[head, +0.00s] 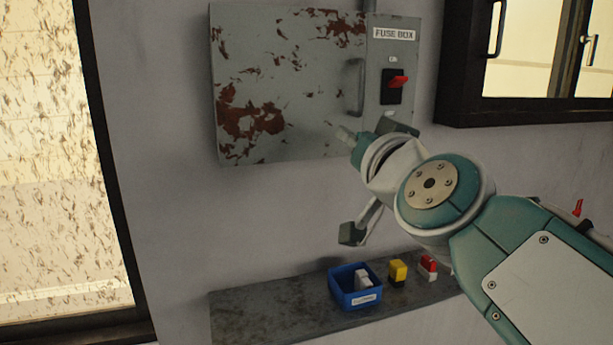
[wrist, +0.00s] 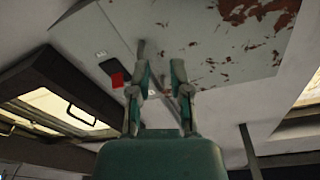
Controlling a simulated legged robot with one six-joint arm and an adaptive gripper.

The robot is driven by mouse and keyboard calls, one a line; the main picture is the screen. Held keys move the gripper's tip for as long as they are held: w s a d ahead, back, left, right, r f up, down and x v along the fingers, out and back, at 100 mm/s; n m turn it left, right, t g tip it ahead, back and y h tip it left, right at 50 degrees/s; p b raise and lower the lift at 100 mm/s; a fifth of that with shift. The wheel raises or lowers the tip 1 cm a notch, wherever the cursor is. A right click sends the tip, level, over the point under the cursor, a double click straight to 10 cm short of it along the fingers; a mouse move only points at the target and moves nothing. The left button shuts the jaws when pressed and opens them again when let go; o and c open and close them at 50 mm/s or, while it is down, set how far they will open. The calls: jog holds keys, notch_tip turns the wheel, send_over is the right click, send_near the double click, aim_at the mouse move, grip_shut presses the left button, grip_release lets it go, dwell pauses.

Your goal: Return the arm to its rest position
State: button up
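My gripper (head: 372,180) is raised in front of the wall, just below the lower right part of the fuse box (head: 290,90). Its fingers are spread apart with nothing between them; the wrist view also shows the two fingertips (wrist: 160,70) apart and empty. The grey, rust-patched fuse box has its door shut. A red switch (head: 399,82) sits on its right panel and also shows in the wrist view (wrist: 117,79). My arm reaches in from the lower right, bent at the wrist. I cannot tell whether the gripper touches the box.
A grey shelf (head: 255,313) below holds a blue bin (head: 345,300) with white items inside, a yellow-topped block (head: 397,271) and a red-and-white block (head: 428,267). A window (head: 60,170) is at left. Wall left of the gripper is clear.

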jog(key=s+d+f+g+h, duration=0.1)
jog(key=s+d+f+g, duration=0.2)
jog(key=f, duration=0.8)
jog(key=s+d+f+g+h, duration=0.2)
jog(key=s+f+g, duration=0.3)
jog(key=s+f, duration=0.3)
jog(key=s+d+f+n+g+h, duration=0.1)
jog(key=s+d+f+g, duration=0.3)
jog(key=f, duration=1)
jog(key=shift+s+f+g+h, duration=0.3)
jog(key=shift+s+f, duration=0.05)
jog(key=shift+s, duration=0.55)
